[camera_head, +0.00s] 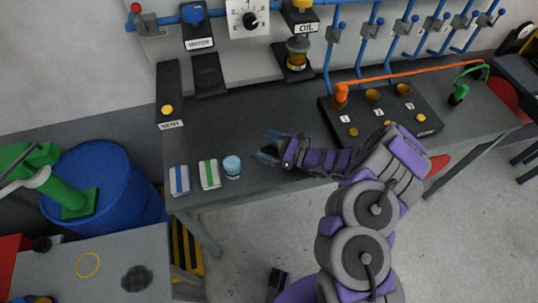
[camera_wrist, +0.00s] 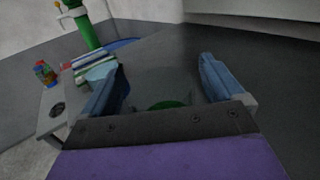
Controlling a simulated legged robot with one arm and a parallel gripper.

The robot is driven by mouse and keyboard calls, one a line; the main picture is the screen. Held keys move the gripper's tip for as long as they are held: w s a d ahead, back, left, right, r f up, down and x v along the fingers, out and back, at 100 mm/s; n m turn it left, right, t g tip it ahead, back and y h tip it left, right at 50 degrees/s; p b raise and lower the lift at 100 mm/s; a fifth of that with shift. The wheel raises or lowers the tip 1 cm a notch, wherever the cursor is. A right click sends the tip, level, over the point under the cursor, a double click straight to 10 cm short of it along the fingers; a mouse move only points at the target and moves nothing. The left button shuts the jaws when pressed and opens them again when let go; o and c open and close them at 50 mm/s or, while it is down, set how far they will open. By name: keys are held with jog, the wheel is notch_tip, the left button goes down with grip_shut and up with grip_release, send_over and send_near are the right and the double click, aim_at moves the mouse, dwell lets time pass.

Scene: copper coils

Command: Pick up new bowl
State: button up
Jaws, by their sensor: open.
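My gripper (camera_head: 268,153) is over the dark workbench near its front edge, with its blue fingers spread apart; it also shows in the wrist view (camera_wrist: 165,88). A small green rounded thing (camera_wrist: 166,105) shows low between the fingers in the wrist view, partly hidden by the gripper body. I cannot tell whether it is the new bowl or whether the fingers touch it. A light-blue round cup or bowl (camera_head: 232,166) stands on the bench just left of my gripper, apart from it. In the wrist view, this light-blue thing (camera_wrist: 100,71) is partly behind the left finger.
Blue-striped (camera_head: 179,180) and green-striped (camera_head: 209,174) blocks sit left of the light-blue thing. A black socket box (camera_head: 380,115) with an orange cable stands right. A blue drum (camera_head: 95,185) and a grey side table (camera_head: 110,255) are at left. Bare bench lies behind my gripper.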

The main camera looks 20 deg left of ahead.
jog(key=shift+a, duration=0.4)
jog(key=shift+c, duration=0.2)
jog(key=shift+d, duration=0.1)
jog(key=c, duration=1.4)
